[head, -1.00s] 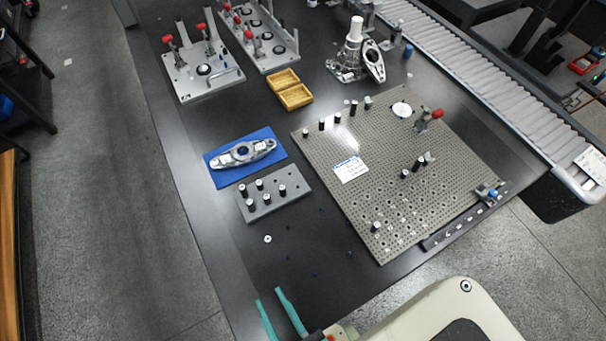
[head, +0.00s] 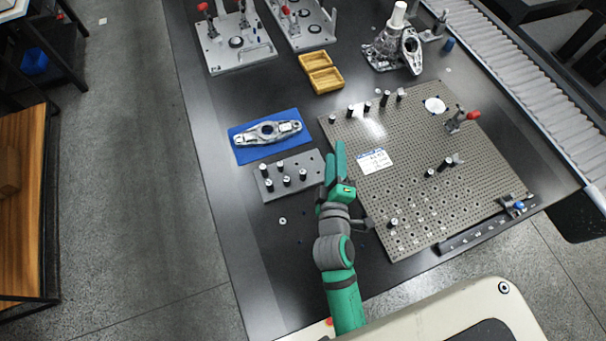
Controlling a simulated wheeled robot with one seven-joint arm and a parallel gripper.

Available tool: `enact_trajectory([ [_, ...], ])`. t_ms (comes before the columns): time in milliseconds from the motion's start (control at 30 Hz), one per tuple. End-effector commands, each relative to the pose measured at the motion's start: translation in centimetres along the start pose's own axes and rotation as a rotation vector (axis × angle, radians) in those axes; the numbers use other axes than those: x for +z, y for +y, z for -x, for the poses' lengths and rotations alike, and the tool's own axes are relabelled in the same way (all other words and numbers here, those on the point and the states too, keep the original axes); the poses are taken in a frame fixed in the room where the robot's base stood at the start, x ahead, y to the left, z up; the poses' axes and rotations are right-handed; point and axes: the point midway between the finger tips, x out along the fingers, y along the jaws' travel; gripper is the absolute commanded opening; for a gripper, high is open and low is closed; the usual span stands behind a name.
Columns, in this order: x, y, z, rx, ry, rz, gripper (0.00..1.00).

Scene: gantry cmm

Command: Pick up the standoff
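Several black standoffs with silver tops stand upright in a grey block (head: 312,163), one of them a standoff (head: 303,175) at its right side. More stand on the perforated plate (head: 415,145): a row along its far edge, including a tall standoff (head: 384,98), a group including a standoff (head: 430,171) at its right, and a single standoff (head: 393,223) near its front. Which standoff is meant cannot be told. My gripper (head: 335,149) is over the gap between block and plate. Its green fingers appear apart, seen nearly side-on, with nothing visible between them.
A metal part (head: 268,132) lies on a blue mat (head: 243,153) behind the block. Yellow bins (head: 326,80) and a metal housing (head: 388,48) stand farther back. A red-handled clamp (head: 460,117) rises from the plate. A small ring (head: 283,221) lies on the open table in front.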

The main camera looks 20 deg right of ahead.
Motion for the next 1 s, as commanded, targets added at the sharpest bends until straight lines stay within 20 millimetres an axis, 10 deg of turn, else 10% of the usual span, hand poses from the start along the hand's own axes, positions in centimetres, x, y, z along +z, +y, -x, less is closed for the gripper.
enact_trajectory([
  [200,2.3,6.7,-5.8,0.101,-0.198,0.149,0.39],
  [533,7.1,13.5,-9.6,0.080,-0.552,0.227,0.39],
  [767,9.6,13.9,-9.8,-0.081,-0.762,0.188,0.39],
  [1000,9.7,10.3,-8.7,-0.367,-0.888,0.095,0.39],
])
